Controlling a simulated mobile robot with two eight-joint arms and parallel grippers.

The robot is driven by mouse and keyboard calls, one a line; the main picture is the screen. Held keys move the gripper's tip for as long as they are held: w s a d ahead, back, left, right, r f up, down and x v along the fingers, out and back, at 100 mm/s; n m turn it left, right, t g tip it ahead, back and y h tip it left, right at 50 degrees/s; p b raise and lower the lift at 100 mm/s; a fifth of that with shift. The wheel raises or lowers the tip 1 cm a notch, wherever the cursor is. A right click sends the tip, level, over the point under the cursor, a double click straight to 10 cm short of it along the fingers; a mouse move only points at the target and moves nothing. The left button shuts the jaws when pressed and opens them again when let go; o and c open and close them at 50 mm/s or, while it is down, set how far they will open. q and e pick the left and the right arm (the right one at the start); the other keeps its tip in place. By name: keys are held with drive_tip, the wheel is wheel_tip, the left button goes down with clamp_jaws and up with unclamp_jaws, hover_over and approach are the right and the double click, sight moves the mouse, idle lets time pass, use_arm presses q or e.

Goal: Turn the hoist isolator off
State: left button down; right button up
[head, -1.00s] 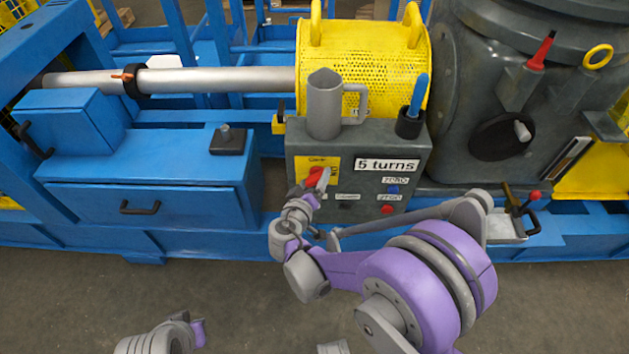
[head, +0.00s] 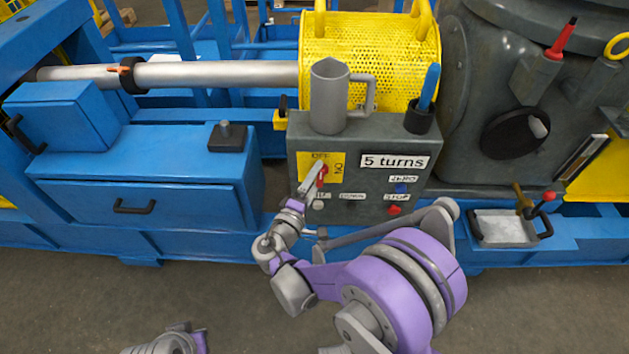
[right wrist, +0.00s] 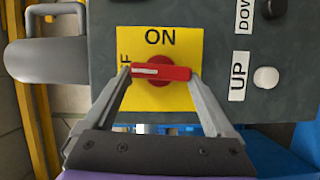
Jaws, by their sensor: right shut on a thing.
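The hoist isolator (head: 334,180) is a yellow plate with a red rotary handle (right wrist: 175,73) on the grey control box (head: 375,150). It is marked OFF at the top and ON at the right in the head view. My right gripper (right wrist: 160,74) is shut on the red handle, one finger at each end. In the right wrist view the handle lies level, with its white mark at the left end, on the OFF side. The ON mark is above it, and my left finger covers part of OFF. My left gripper does not show; only a piece of my left arm is at the bottom.
Other controls sit close by: a white UP button (right wrist: 265,78), a blue button (head: 401,188) and a red button (head: 394,210). A grey jug (head: 328,100) and a black cup (head: 419,118) with a blue-handled tool stand on the box.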

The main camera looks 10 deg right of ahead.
drive_tip(key=shift+f+n, duration=0.1)
drive_tip(key=shift+n, duration=0.3)
drive_tip(key=o, duration=1.1)
drive_tip(key=shift+c, duration=0.2)
drive_tip(key=shift+s+a, duration=0.1)
drive_tip(key=v, duration=1)
drive_tip(key=shift+s, duration=0.25)
drive_tip(key=shift+a+f, duration=0.1)
drive_tip(key=shift+a, duration=0.05)
